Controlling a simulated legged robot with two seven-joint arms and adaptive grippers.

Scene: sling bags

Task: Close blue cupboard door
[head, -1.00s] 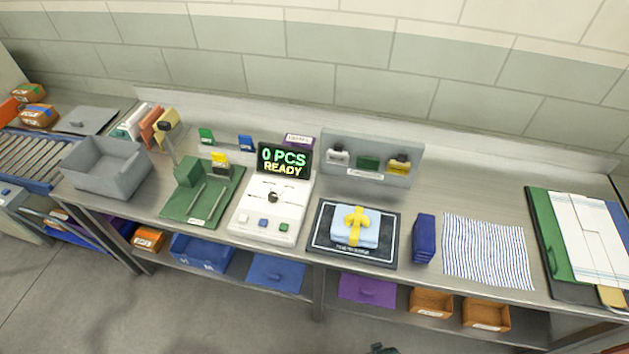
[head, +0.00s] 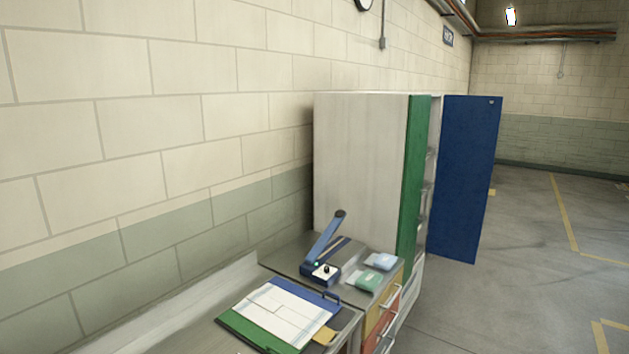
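The blue cupboard door (head: 466,180) stands swung open on the far side of a tall pale cupboard (head: 360,165) in the head view. It sticks out to the right over the floor. A green door (head: 413,190) is at the cupboard's near front edge. Between the two doors a narrow strip of the cupboard's shelves shows; most of the inside is hidden. Neither of my grippers is in view.
A lower bench with drawers (head: 383,322) stands before the cupboard, bearing a blue lever device (head: 323,255) and small packets (head: 371,272). A nearer bench holds a clipboard with papers (head: 283,312). Open floor (head: 500,300) lies to the right.

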